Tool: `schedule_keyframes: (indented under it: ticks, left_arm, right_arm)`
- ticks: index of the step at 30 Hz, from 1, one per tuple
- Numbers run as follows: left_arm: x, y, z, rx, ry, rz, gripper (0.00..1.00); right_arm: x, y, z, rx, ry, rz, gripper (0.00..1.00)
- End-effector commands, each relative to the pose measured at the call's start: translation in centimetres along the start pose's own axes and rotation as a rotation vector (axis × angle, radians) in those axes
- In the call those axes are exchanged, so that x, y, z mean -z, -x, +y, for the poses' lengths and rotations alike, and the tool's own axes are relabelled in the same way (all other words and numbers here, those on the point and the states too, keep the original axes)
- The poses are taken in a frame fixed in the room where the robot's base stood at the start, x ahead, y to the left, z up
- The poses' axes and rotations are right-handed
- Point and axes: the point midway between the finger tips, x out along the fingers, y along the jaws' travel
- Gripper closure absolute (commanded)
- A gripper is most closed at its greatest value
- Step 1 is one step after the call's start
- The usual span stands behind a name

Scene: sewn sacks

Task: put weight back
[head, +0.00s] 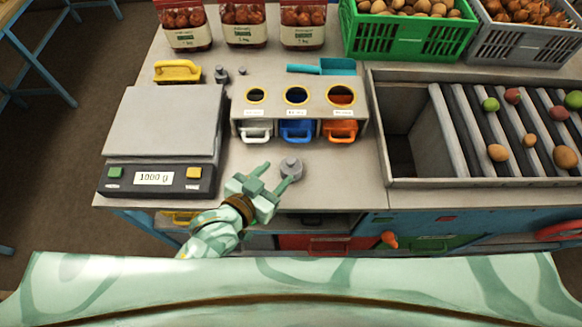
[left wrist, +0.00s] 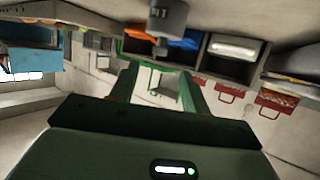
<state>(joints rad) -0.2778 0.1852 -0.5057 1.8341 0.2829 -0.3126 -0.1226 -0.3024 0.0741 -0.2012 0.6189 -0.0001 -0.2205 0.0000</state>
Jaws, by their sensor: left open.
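A grey knobbed weight (head: 291,167) stands upright on the worktop in front of the three-hole box. It also shows at the top of the left wrist view (left wrist: 168,20), beyond the fingers. My left gripper (head: 275,174) is open and empty, its fingertips close to the weight; I cannot tell whether they touch. Two smaller grey weights (head: 222,75) (head: 242,71) stand behind, between the scale and the box. The scale (head: 160,125) has an empty plate and a display reading 1000 g. My right gripper is not in view.
A teal scoop (head: 335,66) and a yellow-handled tool (head: 177,70) lie behind. The slatted sorting tray (head: 388,140) is at right. Bagged goods and crates (head: 404,37) line the back. The worktop right of the weight is clear.

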Motion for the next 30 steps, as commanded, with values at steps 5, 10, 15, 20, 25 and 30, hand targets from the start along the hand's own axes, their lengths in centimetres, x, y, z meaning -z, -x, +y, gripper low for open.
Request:
schedule_keyframes:
  ticks: [5,10,15,20,25,30]
  left_arm:
    - [-0.1,-2.5,0.0,0.000,-0.001,0.000,0.53]
    - [-0.2,-4.1,0.1,-0.001,0.000,0.001,0.53]
    - [-0.4,-6.9,0.1,0.000,0.000,0.001,0.53]
    - [-0.4,-8.0,0.1,0.000,-0.002,0.000,0.53]
    - [-0.4,-7.9,0.1,0.000,-0.002,-0.001,0.53]
    - [-0.4,-7.9,0.0,0.000,-0.002,-0.001,0.98]
  right_arm:
    - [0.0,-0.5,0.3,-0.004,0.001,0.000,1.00]
    - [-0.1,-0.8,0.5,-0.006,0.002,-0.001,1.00]
    - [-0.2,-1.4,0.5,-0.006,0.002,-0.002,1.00]
    - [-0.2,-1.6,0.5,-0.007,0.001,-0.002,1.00]
    - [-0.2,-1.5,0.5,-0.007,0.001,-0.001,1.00]
    - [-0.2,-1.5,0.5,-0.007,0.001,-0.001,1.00]
